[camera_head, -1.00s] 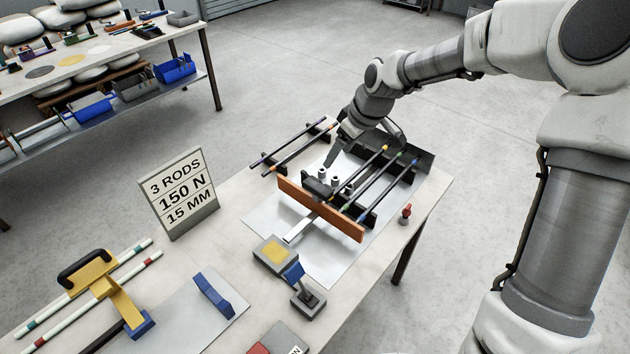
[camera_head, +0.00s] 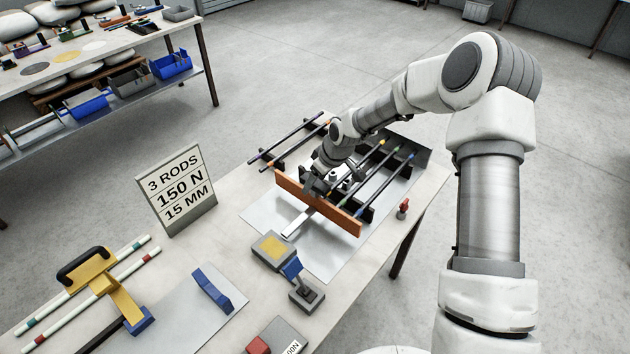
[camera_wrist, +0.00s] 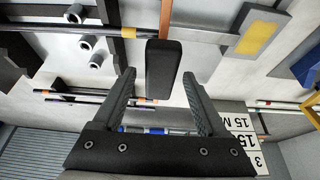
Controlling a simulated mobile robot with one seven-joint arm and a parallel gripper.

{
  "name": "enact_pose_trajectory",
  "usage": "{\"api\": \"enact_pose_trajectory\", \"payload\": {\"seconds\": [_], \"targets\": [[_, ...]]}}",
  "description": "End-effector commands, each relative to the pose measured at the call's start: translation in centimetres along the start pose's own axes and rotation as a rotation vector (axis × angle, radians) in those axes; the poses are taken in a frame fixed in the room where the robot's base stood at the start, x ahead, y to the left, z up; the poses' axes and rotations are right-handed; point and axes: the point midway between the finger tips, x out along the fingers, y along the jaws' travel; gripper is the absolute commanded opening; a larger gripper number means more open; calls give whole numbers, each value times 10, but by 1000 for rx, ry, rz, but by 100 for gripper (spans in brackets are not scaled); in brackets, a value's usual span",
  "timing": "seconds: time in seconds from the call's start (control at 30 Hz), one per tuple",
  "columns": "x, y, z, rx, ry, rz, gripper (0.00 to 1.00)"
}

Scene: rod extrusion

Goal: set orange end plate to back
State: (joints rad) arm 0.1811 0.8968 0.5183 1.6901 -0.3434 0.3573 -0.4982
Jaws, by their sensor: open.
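The orange end plate (camera_head: 340,216) stands upright across the front of the rod fixture on the table. In the wrist view the plate (camera_wrist: 166,20) shows as a thin orange edge at the top, with a black block-shaped handle (camera_wrist: 163,68) at its near end. My gripper (camera_head: 312,188) is low over the plate's left part. In the wrist view my gripper (camera_wrist: 158,76) is open, with one finger on each side of the black handle and gaps showing. The handle is largely hidden by my gripper in the head view.
Several dark rods (camera_head: 372,178) lie in black supports behind the plate. A grey block with a yellow patch (camera_head: 273,248) and a small red-topped piece (camera_head: 403,207) stand nearby. A sign (camera_head: 178,190) stands to the left. The metal sheet (camera_head: 318,262) in front is partly bare.

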Motion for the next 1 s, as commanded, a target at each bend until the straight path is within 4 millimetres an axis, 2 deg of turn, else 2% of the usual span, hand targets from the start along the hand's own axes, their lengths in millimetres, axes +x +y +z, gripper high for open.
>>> {"api": "enact_pose_trajectory", "payload": {"seconds": [0.13,0.4,0.47,0.83,1.0], "targets": [[8,0,0,0,0,0,75],[9,0,0,0,0,1,75],[9,0,0,0,0,1,66],[8,0,0,0,0,0,0],[8,0,0,0,0,0,0]]}}
